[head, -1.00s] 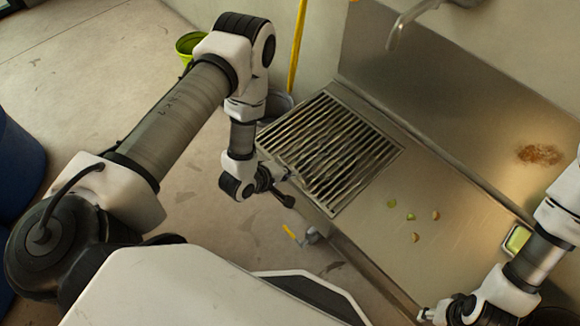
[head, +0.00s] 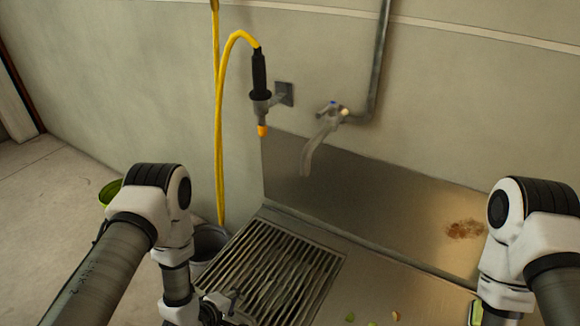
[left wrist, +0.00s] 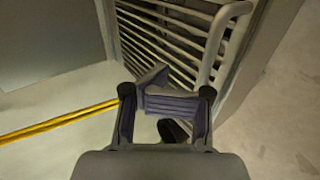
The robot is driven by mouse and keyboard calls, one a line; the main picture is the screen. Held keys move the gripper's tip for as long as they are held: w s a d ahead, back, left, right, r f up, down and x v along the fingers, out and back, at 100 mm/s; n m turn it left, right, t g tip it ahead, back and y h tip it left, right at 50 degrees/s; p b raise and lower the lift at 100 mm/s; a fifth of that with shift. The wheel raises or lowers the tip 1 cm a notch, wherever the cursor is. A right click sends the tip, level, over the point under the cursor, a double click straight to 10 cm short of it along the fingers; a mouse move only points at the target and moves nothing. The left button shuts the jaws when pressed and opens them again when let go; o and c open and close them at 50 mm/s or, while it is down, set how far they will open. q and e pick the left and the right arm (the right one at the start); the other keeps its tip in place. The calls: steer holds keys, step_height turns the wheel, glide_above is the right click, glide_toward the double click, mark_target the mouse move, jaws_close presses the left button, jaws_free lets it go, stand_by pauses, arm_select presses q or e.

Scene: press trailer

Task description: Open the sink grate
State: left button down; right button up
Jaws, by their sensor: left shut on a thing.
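The sink grate (head: 283,268) is a slatted metal panel in the steel counter, at the bottom centre of the head view. It looks flat in its frame. Its bars (left wrist: 168,45) and a pale curved rail at its edge (left wrist: 214,45) fill the upper middle of the left wrist view. My left gripper (head: 230,300) is at the grate's near left edge. In the left wrist view its fingers (left wrist: 150,95) are closed at that edge, on the grate; the exact contact is hard to make out. My right arm shows at the right, but its gripper is out of view.
A faucet (head: 320,140) and a yellow hose (head: 219,130) with a spray nozzle (head: 260,90) are on the wall behind. A grey bucket (head: 207,243) stands left of the grate. Small food scraps (head: 396,315) and a brown stain (head: 465,229) lie to the right.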

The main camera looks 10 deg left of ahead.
arm_select(q)
steer(key=w+d+r+t+p, duration=0.1)
steer(key=w+d+r+p, duration=0.1)
steer(key=w+r+p, duration=0.45)
steer(key=w+d+r+p, duration=0.15)
steer(key=w+r, duration=0.25)
steer(key=r, duration=0.6)
steer(key=w+d+r, duration=0.3)
steer(key=w+r, duration=0.1)
steer(key=w, duration=0.4)
steer(key=w+d+r+t+h, duration=0.1)
steer(key=w+d+r, duration=0.2)
steer(key=w, duration=0.4)
steer(key=shift+w+r+b, duration=0.35)
steer(key=shift+b, duration=0.05)
steer(key=c, duration=1)
jaws_free()
steer(key=shift+c, duration=0.2)
steer(key=shift+s, duration=0.1)
